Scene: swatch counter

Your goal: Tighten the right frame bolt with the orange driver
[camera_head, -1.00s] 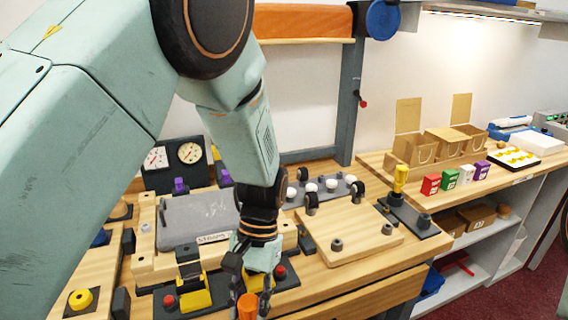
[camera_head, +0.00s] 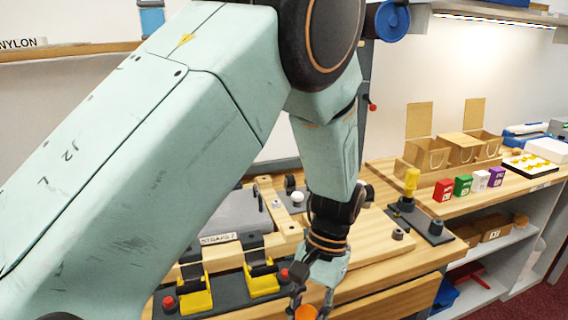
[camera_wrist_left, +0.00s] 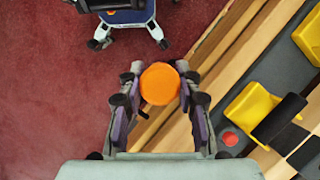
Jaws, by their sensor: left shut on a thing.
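My left gripper (camera_head: 308,298) is shut on the orange driver (camera_head: 305,313), low at the front edge of the workbench. In the left wrist view, the driver's round orange end (camera_wrist_left: 160,84) sits between the two fingers; its shaft is mostly hidden. Behind the arm, a grey upright post (camera_head: 364,80) carries a small red-ended fitting (camera_head: 371,106). I cannot tell for certain whether this is the right frame bolt. The gripper is well below and in front of it, apart from it. Much of the frame is hidden by my left arm. My right gripper is not in view.
Yellow clamps (camera_head: 262,284) stand on the bench left of the gripper. A yellow-handled tool (camera_head: 411,182) stands upright in a dark base plate (camera_head: 428,225). Small coloured boxes (camera_head: 462,185) line the right counter. Open floor (camera_wrist_left: 60,90) lies beyond the bench edge.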

